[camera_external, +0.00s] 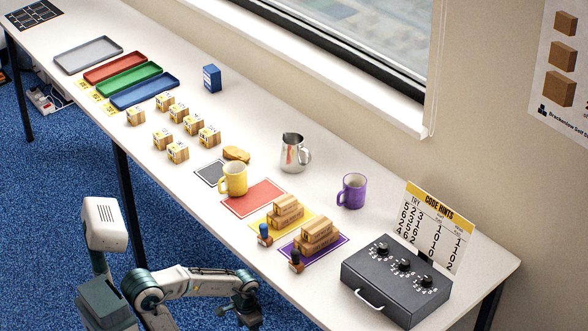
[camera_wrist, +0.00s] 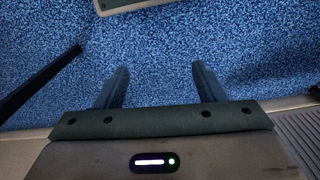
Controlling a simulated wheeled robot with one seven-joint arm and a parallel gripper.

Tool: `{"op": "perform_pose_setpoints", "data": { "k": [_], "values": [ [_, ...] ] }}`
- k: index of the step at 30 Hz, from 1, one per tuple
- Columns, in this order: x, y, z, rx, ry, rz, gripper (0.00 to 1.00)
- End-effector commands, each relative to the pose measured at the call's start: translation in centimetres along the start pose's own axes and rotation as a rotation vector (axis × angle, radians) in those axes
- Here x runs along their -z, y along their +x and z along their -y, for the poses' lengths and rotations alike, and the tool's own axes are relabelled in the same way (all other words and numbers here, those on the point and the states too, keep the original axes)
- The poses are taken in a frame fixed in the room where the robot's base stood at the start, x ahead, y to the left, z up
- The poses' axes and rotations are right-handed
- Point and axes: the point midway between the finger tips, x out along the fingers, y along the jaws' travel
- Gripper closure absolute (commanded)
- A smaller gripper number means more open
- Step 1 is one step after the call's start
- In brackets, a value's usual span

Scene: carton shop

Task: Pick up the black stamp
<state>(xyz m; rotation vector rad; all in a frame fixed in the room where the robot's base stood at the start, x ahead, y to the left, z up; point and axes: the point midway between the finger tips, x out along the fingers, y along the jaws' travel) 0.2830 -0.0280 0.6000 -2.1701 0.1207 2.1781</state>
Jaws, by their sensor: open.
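The black stamp (camera_external: 296,261) stands upright in the external view, at the front corner of the purple mat (camera_external: 290,249), with a brownish handle top. A similar blue stamp (camera_external: 265,236) stands to its left by the yellow mat (camera_external: 255,224). My gripper (camera_external: 246,309) hangs in front of the table's near edge, below and to the left of the black stamp, apart from it. In the wrist view its two fingers (camera_wrist: 160,82) are spread with nothing between them, over blue carpet. No stamp shows in the wrist view.
Wooden block stacks (camera_external: 316,234) stand on the purple and yellow mats just behind the stamps. A dark box with dials (camera_external: 398,280) stands to the right. A yellow mug (camera_external: 233,180) stands left, a purple mug (camera_external: 351,191) behind. The table's near edge (camera_external: 225,240) lies between gripper and stamps.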

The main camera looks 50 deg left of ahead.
Motion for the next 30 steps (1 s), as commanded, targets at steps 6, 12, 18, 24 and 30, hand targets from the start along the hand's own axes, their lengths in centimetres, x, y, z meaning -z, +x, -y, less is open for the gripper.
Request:
{"op": "perform_pose_setpoints", "data": {
  "k": [6,12,18,24,30],
  "values": [
    [-1.3,-6.4,-2.8,-0.016,0.088,0.083,0.36],
    [-2.1,-11.1,-4.9,-0.027,0.144,0.140,0.36],
    [-1.8,-16.0,-6.2,-0.030,0.154,0.156,0.36],
    [-0.4,-20.6,-6.8,-0.030,0.122,0.137,0.36],
    [1.7,-25.6,-7.1,-0.033,0.075,0.103,0.36]
  ]
}}
